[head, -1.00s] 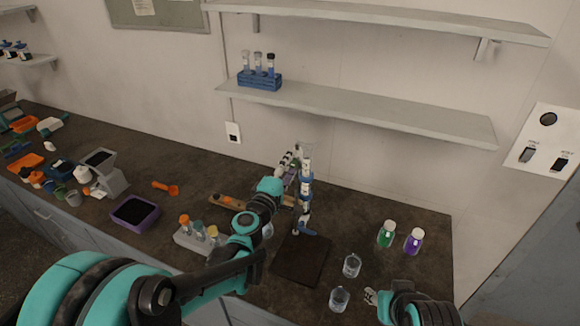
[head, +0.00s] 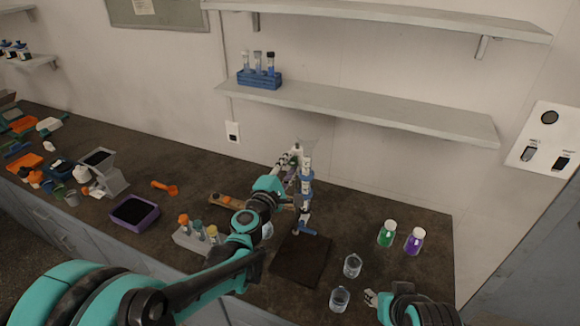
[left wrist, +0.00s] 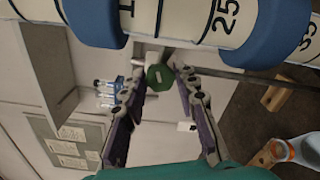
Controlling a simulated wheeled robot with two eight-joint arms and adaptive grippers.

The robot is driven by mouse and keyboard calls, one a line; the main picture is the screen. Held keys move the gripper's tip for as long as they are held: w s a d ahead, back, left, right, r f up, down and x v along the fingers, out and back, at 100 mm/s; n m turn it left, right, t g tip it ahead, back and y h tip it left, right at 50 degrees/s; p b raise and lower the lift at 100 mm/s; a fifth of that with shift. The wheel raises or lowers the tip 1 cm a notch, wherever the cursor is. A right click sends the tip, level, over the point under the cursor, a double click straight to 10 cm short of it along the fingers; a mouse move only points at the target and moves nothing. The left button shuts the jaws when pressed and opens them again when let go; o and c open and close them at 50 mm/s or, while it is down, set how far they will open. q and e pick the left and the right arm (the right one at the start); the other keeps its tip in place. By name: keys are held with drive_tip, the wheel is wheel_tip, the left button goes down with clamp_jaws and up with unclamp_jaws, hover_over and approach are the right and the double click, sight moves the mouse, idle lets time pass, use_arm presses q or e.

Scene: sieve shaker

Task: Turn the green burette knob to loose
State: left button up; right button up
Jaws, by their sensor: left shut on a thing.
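The green burette knob (left wrist: 160,77) shows in the left wrist view between the fingertips of my left gripper (left wrist: 158,76). That gripper is shut on the knob, with one finger on either side. The burette (left wrist: 228,18), a white tube with blue bands and black numbers, runs across the top of this view. In the head view the burette (head: 306,188) stands upright on its stand, and my left gripper (head: 292,160) is at its upper left side. The knob is too small to make out there. My right gripper (head: 371,298) is low at the right, away from the burette; its opening is unclear.
A dark base plate (head: 300,262) lies below the burette. Two glass beakers (head: 352,266) (head: 340,298) stand to its right, with a green bottle (head: 387,234) and a purple bottle (head: 414,241) beyond. A rack of vials (head: 193,238) stands left, near my left arm.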

use_arm(q)
drive_tip(key=o, duration=1.1)
drive_tip(key=shift+o, duration=0.2)
drive_tip(key=v, duration=1.2)
